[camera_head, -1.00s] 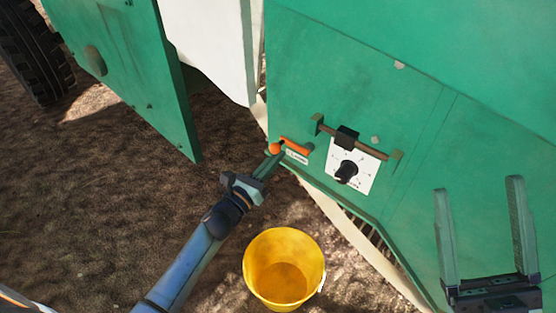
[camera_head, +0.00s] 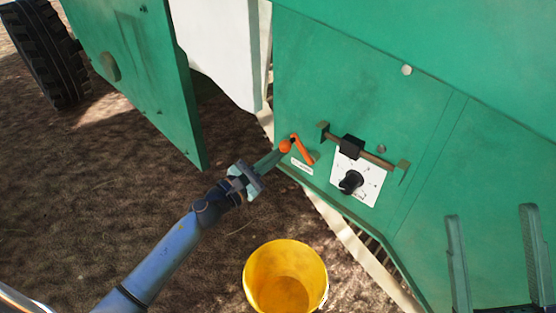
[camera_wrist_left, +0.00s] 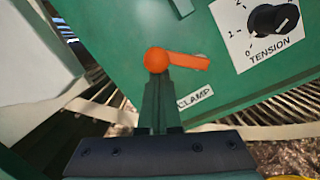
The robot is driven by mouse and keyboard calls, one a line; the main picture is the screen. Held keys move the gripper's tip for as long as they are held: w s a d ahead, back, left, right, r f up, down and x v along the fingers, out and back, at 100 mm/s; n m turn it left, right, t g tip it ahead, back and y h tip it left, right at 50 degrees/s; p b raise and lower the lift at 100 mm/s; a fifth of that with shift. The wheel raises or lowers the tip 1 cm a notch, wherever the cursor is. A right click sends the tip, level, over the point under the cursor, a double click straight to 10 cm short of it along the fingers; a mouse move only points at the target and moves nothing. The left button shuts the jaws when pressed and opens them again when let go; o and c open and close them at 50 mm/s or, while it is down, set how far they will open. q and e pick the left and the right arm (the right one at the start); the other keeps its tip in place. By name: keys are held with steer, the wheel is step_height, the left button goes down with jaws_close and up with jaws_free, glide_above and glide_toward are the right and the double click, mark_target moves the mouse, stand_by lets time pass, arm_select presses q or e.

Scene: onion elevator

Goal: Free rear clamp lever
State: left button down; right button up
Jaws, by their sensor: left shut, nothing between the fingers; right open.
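The orange clamp lever (camera_head: 300,149) is on the green machine panel. It has a round ball knob (camera_head: 285,147) at one end and tilts down to the right. In the left wrist view the lever (camera_wrist_left: 185,61) sits above a white CLAMP label (camera_wrist_left: 195,96). My left gripper (camera_head: 275,157) is shut with nothing between its fingers; its fingertips are at the ball knob. In the left wrist view the closed fingertips (camera_wrist_left: 158,77) meet or overlap the knob's lower edge; contact is hard to tell. My right gripper (camera_head: 494,212) is open at the lower right, in front of the panel.
A TENSION dial (camera_head: 351,182) on a white plate sits right of the lever, with a brown bar and black slider (camera_head: 352,147) above it. A yellow bucket (camera_head: 285,255) stands on the soil below. A green door (camera_head: 150,75) hangs at the left.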

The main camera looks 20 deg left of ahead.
arm_select(q)
steer(key=m, duration=0.1)
steer(key=r+m, duration=0.1)
steer(key=shift+s+d+r+m+g+h, duration=0.1)
steer(key=shift+d+r+m+g+h, duration=0.05)
steer(key=shift+d+m+g+h, duration=0.2)
steer(key=shift+s+d+r+m+p, duration=0.1)
steer(key=shift+d+r+m+p, duration=0.1)
steer(key=shift+m, duration=0.45)
steer(key=shift+d+r+m+p, duration=0.1)
steer(key=shift+r+m, duration=0.1)
steer(key=shift+m, duration=0.4)
arm_select(e)
steer(key=shift+r, duration=0.35)
arm_select(q)
step_height(320, 180, down, 3)
steer(key=w+a+b, duration=0.2)
steer(key=w+b, duration=0.1)
steer(key=b, duration=0.2)
steer(key=r+b+v, duration=0.1)
steer(key=v, duration=0.9)
steer(key=shift+s, duration=0.2)
arm_select(e)
step_height(320, 180, down, 7)
steer(key=shift+w+a, duration=0.2)
steer(key=shift+w, duration=0.25)
arm_select(q)
steer(key=shift+d, duration=0.1)
